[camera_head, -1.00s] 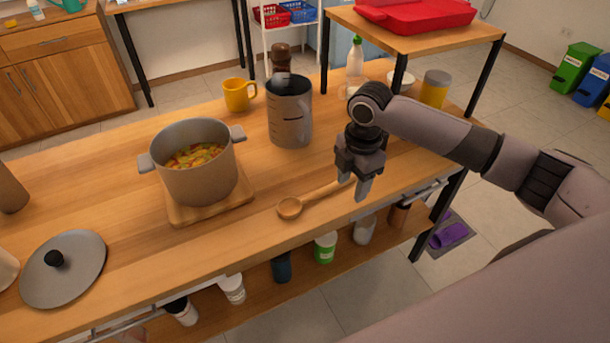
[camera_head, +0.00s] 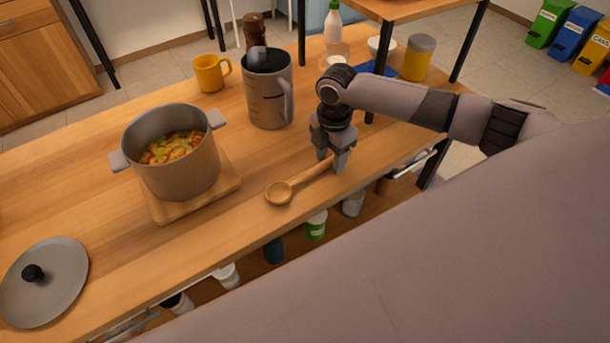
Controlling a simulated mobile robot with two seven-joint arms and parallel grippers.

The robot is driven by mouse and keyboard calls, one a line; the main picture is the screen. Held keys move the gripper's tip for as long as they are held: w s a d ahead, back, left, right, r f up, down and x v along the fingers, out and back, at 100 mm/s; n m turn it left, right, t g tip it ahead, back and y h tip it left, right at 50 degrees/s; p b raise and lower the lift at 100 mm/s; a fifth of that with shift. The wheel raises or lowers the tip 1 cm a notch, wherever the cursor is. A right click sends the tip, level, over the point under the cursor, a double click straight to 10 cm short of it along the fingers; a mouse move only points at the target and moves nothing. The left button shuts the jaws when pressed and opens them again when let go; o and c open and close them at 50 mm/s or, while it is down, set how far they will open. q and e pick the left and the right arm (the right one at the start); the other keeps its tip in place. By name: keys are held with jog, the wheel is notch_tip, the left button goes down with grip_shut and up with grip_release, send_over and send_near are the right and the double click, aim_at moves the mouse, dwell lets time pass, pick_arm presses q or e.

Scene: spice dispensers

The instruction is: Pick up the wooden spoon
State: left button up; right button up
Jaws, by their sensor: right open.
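The wooden spoon (camera_head: 279,193) lies on the wooden counter (camera_head: 110,240), to the right of the pot. Its round bowl points left and its handle runs up to the right. My right gripper (camera_head: 331,165) is open and points down over the handle, with its fingers at the handle. The far end of the handle is hidden by the gripper. I cannot tell whether the fingers touch it. My left gripper is not in view.
A pot of vegetables (camera_head: 172,158) stands on a wooden board (camera_head: 232,184). A grey lid (camera_head: 58,287) lies at the lower left. A grey jug (camera_head: 268,90) and a yellow mug (camera_head: 210,74) stand behind. Bottles and jars sit on the shelf below.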

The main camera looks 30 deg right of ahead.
grip_shut()
